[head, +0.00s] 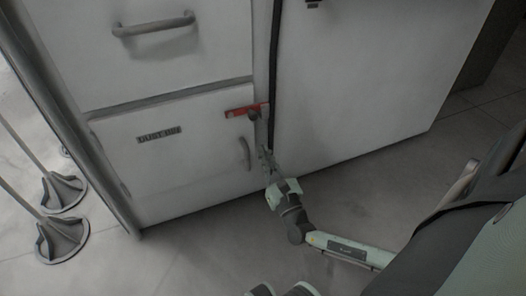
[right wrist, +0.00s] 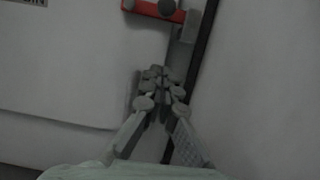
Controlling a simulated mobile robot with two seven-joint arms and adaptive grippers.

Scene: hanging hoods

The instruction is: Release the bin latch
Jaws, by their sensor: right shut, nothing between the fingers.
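The bin latch is a red bar (head: 240,112) lying almost level across the top right corner of the white bin door (head: 190,165). A dark round knob sits on the bar near its right end. The red bar (right wrist: 150,10) also shows at the top edge of the right wrist view, partly cut off. The door carries a "DUST BIN" label (head: 159,135) and a grey upright handle (head: 245,154). My right gripper (head: 264,153) is shut and empty, below the latch and just right of the handle, apart from the latch. My left gripper is not in view.
A drawer with a grey handle (head: 155,24) is above the bin door. A dark vertical strip (head: 274,75) runs beside a large white panel (head: 355,80) at right. Two dark cone-shaped stands (head: 62,238) with poles are at left. The floor in front is clear.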

